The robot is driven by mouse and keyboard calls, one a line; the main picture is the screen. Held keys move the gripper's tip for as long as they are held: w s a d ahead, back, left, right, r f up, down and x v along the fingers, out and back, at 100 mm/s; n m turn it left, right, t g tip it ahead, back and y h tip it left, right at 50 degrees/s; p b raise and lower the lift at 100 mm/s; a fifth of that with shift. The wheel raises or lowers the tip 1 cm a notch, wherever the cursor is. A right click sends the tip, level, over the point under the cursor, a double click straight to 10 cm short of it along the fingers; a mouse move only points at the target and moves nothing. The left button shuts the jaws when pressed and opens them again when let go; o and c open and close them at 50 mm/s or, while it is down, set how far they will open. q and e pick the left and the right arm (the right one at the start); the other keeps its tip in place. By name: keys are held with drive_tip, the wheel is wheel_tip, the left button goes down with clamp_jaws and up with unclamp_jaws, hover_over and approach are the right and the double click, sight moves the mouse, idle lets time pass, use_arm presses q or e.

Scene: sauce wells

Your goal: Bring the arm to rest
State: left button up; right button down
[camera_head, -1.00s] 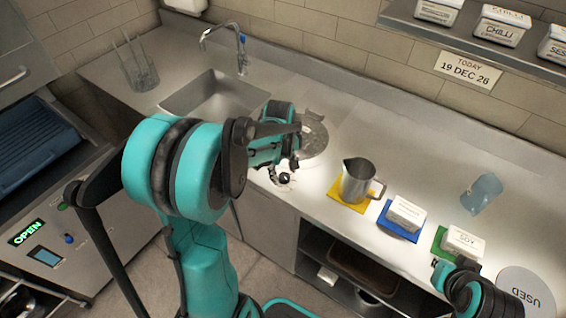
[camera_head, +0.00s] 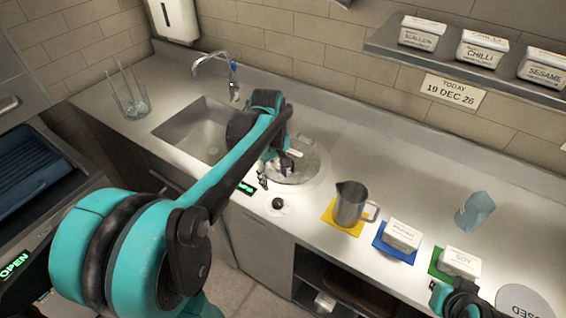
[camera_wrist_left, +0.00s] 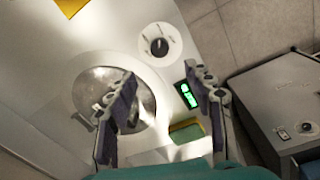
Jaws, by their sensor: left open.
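My left arm comes in from the left in the head view. Its gripper (camera_head: 275,168) is over the counter beside a round steel lid or well (camera_head: 312,163). In the left wrist view the left gripper (camera_wrist_left: 164,100) has its two fingers wide apart with nothing between them. One finger overlaps the round steel lid or well (camera_wrist_left: 145,98); the other is by a green-lit display (camera_wrist_left: 187,94). At the bottom right of the head view a teal and black part of my right arm (camera_head: 458,302) shows; its fingers cannot be made out.
A black knob (camera_head: 278,203) sits at the counter's front. A steel jug (camera_head: 350,204) is on a yellow mat, with white tubs (camera_head: 402,236) (camera_head: 460,262) on blue and green mats. Behind are a sink (camera_head: 195,132) and tap (camera_head: 215,60). A sponge (camera_wrist_left: 187,131) shows in the wrist view.

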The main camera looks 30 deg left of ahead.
use_arm(q)
drive_tip(key=s+d+f+m+t+b, duration=0.1)
drive_tip(key=s+d+m+t, duration=0.5)
drive_tip(key=s+d+m, duration=0.5)
drive_tip(key=shift+f+m, duration=0.25)
drive_tip(key=shift+m, duration=0.95)
